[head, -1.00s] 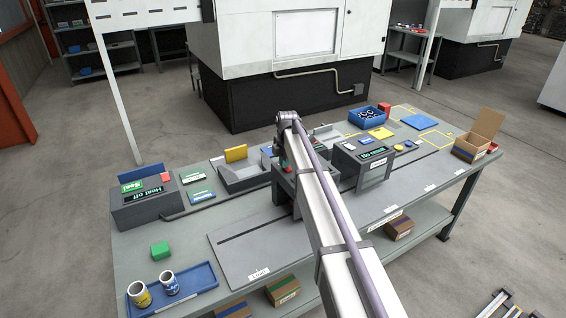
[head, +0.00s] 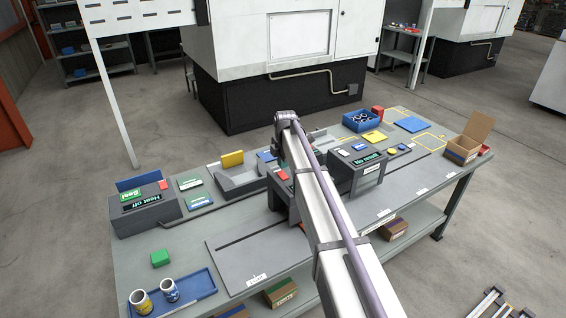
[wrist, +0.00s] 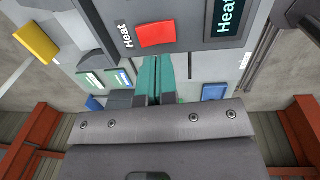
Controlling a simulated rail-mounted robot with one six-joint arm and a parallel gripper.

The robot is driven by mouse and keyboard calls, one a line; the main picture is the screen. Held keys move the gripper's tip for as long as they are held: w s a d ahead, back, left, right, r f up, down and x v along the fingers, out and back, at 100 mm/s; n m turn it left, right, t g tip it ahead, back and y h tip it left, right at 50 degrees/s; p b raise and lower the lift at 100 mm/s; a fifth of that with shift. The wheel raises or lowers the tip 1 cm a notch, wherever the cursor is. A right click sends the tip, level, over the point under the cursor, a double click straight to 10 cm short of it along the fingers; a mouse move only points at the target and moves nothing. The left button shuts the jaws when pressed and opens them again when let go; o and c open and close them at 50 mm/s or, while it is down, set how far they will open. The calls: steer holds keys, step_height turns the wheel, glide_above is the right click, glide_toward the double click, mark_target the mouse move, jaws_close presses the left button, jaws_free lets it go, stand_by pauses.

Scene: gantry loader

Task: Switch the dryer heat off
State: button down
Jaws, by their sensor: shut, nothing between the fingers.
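In the wrist view a red switch (wrist: 156,35) with the word "Heat" beside it sits on a grey panel (wrist: 185,47). A dark display (wrist: 228,18) with green letters beginning "Heat" is to its right, cut off by the frame edge. My gripper (wrist: 155,60) has teal fingers closed together, with nothing between them. The fingertips are just below the red switch in the picture; I cannot tell whether they touch it. In the head view my arm hides the gripper and most of the middle grey unit (head: 277,192).
A "No result" unit (head: 369,178) stands right of my arm. A blue tray (head: 198,293) with two mugs is at front left. The bench top between them is partly clear.

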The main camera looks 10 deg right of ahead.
mark_target(284, 175)
step_height(284, 175, up, 10)
steer(key=s+p, duration=0.1)
steer(key=p, duration=0.7)
steer(key=shift+d+f, duration=0.15)
steer(key=shift+d, duration=0.05)
steer(key=w+f+b, duration=0.1)
steer(key=f+b, duration=0.3)
steer(key=w+f+b, duration=0.1)
steer(key=f+b, duration=0.4)
steer(key=w+f+b, duration=0.1)
steer(key=f+b, duration=0.4)
steer(key=shift+a, duration=0.2)
steer(key=shift+f+b, duration=0.3)
steer(key=shift+b, duration=0.15)
steer(key=shift+s+d+r+p, duration=0.15)
steer(key=shift+s, duration=0.3)
steer(key=shift+s+d+r+p, duration=0.1)
steer(key=shift+s+r+p, duration=0.05)
steer(key=shift+s, duration=0.25)
steer(key=shift+w+f, duration=0.1)
steer(key=shift+w, duration=0.1)
